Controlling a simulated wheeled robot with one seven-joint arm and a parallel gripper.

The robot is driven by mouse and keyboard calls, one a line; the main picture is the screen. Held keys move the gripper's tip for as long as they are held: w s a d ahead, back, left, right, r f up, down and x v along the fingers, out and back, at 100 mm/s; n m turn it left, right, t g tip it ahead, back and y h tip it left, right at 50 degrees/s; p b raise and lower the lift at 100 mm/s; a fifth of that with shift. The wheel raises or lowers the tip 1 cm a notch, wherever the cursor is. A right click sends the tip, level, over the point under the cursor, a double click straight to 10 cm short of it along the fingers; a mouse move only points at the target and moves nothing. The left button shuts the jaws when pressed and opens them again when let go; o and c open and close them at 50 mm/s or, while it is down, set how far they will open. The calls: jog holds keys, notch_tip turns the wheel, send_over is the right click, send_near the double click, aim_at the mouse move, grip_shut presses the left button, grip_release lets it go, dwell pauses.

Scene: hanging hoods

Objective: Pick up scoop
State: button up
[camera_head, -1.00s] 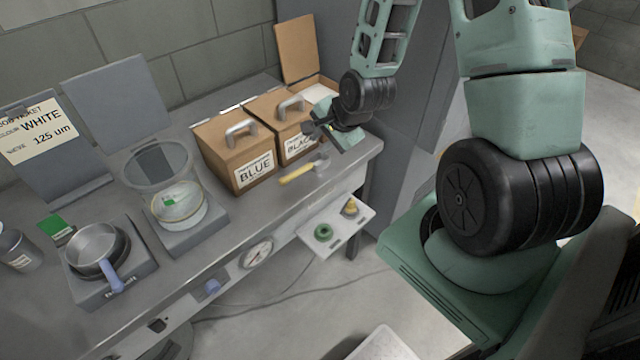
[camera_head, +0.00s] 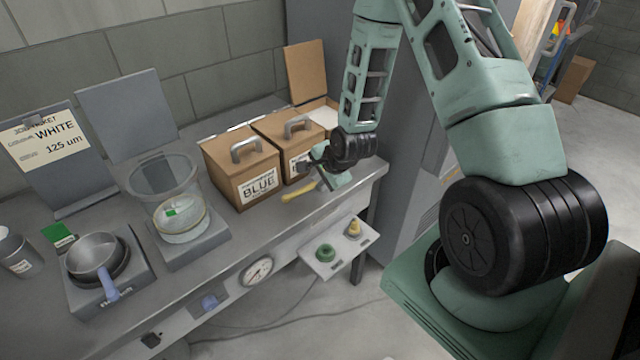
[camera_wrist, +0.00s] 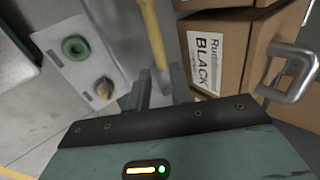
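The scoop lies on the grey bench in front of the boxes. Its yellow handle (camera_head: 298,192) points left in the head view, and its head end is partly hidden by my gripper (camera_head: 325,178). In the wrist view the yellow handle (camera_wrist: 152,32) runs down from the top edge toward the gap between my fingers (camera_wrist: 159,82). The fingers stand apart, one on each side of the handle's line. My gripper is open and above or around the scoop's head end; I cannot tell whether it touches.
A BLUE box (camera_head: 241,172) and a BLACK box (camera_wrist: 232,48) stand close behind the scoop. A scale with glass bowl (camera_head: 181,222) stands left.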

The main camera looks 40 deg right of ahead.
aim_at(310, 186)
jog(key=shift+p+x, duration=1.05)
jog(key=shift+x, duration=2.5)
grip_shut()
